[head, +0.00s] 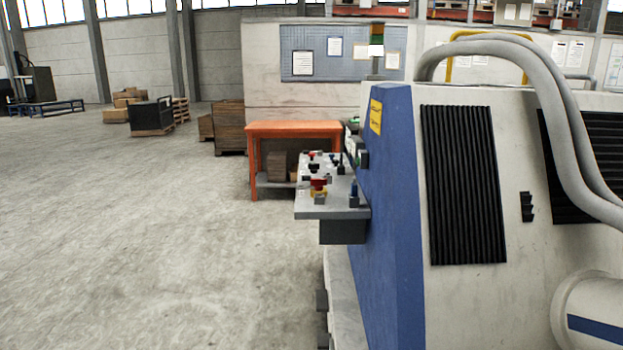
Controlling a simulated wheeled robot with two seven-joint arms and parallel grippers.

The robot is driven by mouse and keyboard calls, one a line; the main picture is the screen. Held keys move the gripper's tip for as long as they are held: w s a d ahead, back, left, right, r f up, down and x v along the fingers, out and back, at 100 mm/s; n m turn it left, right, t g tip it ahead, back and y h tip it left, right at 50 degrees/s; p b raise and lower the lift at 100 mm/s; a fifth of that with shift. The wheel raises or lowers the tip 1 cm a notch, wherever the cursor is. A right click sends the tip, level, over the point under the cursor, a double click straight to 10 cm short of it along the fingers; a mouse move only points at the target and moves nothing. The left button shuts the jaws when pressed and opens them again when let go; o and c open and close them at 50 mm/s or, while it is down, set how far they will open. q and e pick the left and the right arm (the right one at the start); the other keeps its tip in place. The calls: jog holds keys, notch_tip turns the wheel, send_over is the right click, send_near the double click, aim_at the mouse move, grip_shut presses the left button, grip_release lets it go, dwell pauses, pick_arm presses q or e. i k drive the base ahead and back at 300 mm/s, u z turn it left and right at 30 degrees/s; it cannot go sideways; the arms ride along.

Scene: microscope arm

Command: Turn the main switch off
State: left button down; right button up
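A grey control panel (332,212) juts out from the left side of a large blue and white machine (395,200). Small red, black, blue and yellow controls sit on top of the panel, among them a red knob on a yellow base (318,187). They are too small to tell which one is the main switch or how it is set. Neither of my grippers shows in the head view.
An orange table (293,128) stands behind the panel. Wooden crates (229,127) and a dark box on a pallet (152,116) are farther back. Thick grey hoses (560,110) hang over the machine at right. The concrete floor at left is clear.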

aim_at(318, 184)
jog(key=u, duration=0.8)
jog(key=i, duration=3.2)
jog(key=z, duration=1.15)
